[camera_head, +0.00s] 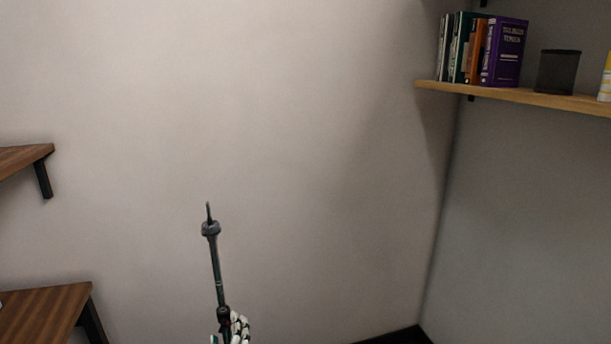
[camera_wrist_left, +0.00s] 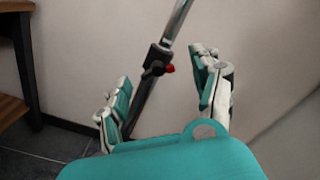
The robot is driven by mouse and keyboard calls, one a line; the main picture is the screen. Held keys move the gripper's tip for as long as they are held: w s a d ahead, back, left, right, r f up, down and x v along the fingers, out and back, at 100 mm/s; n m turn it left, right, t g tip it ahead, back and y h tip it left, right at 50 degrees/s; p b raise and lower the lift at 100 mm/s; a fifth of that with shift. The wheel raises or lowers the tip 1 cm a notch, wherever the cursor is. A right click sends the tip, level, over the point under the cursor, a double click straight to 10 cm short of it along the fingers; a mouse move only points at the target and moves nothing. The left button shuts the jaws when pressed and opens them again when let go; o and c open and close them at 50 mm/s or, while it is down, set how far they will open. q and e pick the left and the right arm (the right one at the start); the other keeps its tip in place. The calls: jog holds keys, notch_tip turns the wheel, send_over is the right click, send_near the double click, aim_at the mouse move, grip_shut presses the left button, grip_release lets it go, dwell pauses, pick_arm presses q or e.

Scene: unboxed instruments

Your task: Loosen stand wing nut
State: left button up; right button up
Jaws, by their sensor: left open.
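A slim dark stand (camera_head: 215,265) rises in the lower middle of the head view, with a collar and thin tip at its top. My left gripper (camera_head: 238,328) is at the lower part of the stand in the head view. In the left wrist view my left gripper (camera_wrist_left: 163,69) is open, its fingers either side of the clamp joint. Contact cannot be told. My right gripper is not in view.
A wooden shelf (camera_head: 540,97) at the upper right holds several books (camera_head: 503,52) and a dark cup (camera_head: 558,72). Wooden surfaces (camera_head: 42,318) with black supports stand at the left. The wall behind the stand is bare.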

pick_arm(q)
jog(key=shift+s+f, duration=0.1)
jog(key=shift+s, duration=0.05)
jog(key=shift+s+d, duration=0.1)
jog(key=shift+s, duration=0.55)
jog(key=shift+p+v, duration=0.3)
jog(key=shift+v, duration=1.95)
